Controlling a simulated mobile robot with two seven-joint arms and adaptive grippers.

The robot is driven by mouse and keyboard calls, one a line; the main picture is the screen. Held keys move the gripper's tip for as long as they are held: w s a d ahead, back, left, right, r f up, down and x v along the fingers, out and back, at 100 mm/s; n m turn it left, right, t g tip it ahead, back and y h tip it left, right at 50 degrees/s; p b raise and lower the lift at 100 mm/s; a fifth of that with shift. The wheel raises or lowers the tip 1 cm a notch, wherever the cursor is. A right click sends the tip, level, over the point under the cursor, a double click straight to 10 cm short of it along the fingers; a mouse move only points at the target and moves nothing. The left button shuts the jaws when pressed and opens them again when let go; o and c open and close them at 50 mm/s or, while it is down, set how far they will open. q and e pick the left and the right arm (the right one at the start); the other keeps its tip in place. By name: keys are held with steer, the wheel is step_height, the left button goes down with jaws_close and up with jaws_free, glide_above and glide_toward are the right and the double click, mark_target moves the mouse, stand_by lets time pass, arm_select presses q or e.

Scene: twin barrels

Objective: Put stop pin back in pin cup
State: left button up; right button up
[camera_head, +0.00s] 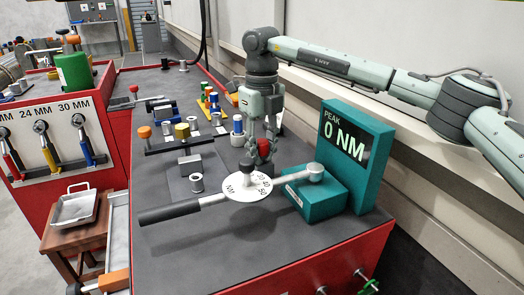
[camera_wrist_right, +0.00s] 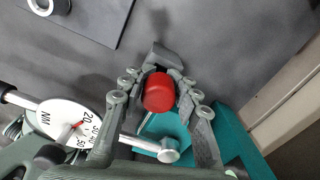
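My right gripper (camera_head: 262,146) points down over the dark bench top, left of the teal torque tester. Its fingers close around a red cap (camera_head: 264,148), which looks like the head of the stop pin. In the right wrist view the red cap (camera_wrist_right: 159,92) sits between the fingertips (camera_wrist_right: 159,80), and a thin pale shaft shows below it. Whether its far end touches anything is hidden. A small hollow metal cylinder (camera_head: 196,182), perhaps the pin cup, stands on a grey plate; it also shows in the wrist view (camera_wrist_right: 42,5). My left gripper is not in view.
A torque wrench (camera_head: 170,212) with a round white dial (camera_head: 247,187) lies across the bench into the teal tester (camera_head: 345,160), whose display reads 0 NM. The front of the bench top is bare.

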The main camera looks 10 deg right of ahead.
steer(key=shift+o, duration=1.4)
steer(key=shift+f, duration=0.15)
step_height(320, 180, up, 12)
steer(key=shift+r, duration=0.1)
